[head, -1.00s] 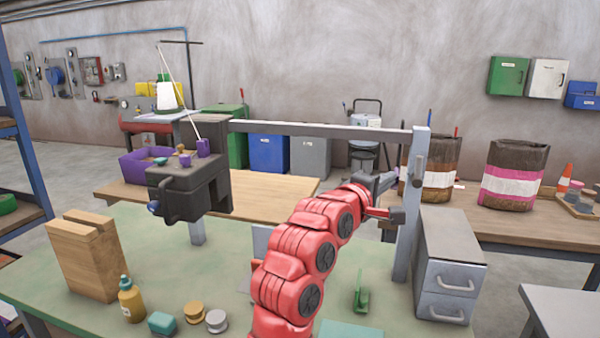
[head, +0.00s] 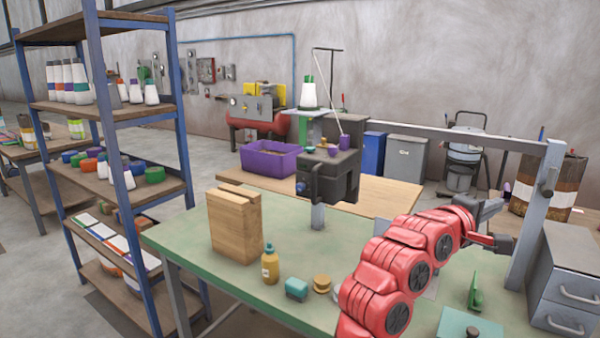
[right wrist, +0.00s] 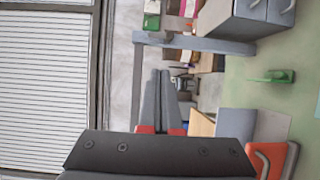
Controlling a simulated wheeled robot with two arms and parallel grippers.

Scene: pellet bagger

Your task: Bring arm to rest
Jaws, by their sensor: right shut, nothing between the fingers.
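My red right arm (head: 405,262) reaches up from the bottom over the green workbench (head: 200,240). Its right gripper (head: 506,243) is beside the grey upright post of the bench frame (head: 532,215); the head view does not show whether they touch. In the right wrist view the two dark fingers of the right gripper (right wrist: 160,72) lie together, with nothing between them. My left gripper is in neither current view.
A grey drawer unit (head: 566,285) stands right of the post. A wooden block (head: 235,228), yellow bottle (head: 270,265), teal piece (head: 296,289) and green stand (head: 474,292) are on the bench. A dark machine head (head: 335,178) hangs behind. A blue-framed shelf (head: 115,115) stands left.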

